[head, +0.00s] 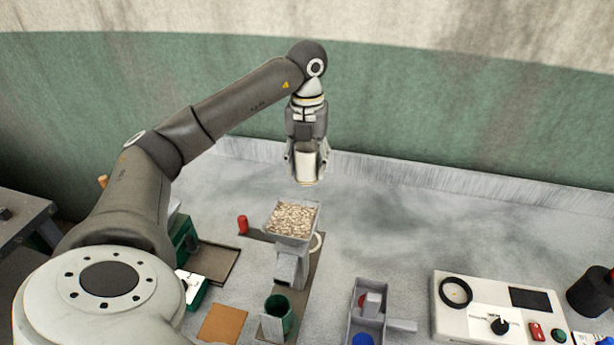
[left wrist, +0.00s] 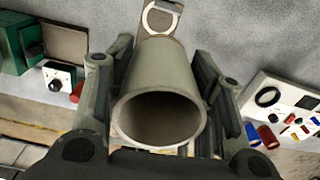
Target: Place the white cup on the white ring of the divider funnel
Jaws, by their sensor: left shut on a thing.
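The white cup (head: 306,166) is held between the fingers of my left gripper (head: 306,178), high above the back of the table. In the left wrist view the cup (left wrist: 160,85) shows its open round mouth towards the camera, with a finger on each side. The divider funnel (head: 290,265) is a grey stand with a square hopper full of pale grain, below and in front of the cup. The white ring (head: 317,243) shows partly at the hopper's right side; it also shows in the left wrist view (left wrist: 160,18), beyond the cup. My right gripper is not in view.
A green cup (head: 279,316) stands in front of the funnel. A red cylinder (head: 243,225) is left of it. A grey divided tray (head: 368,312) and a white control panel (head: 497,310) lie to the right. The table's back right is clear.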

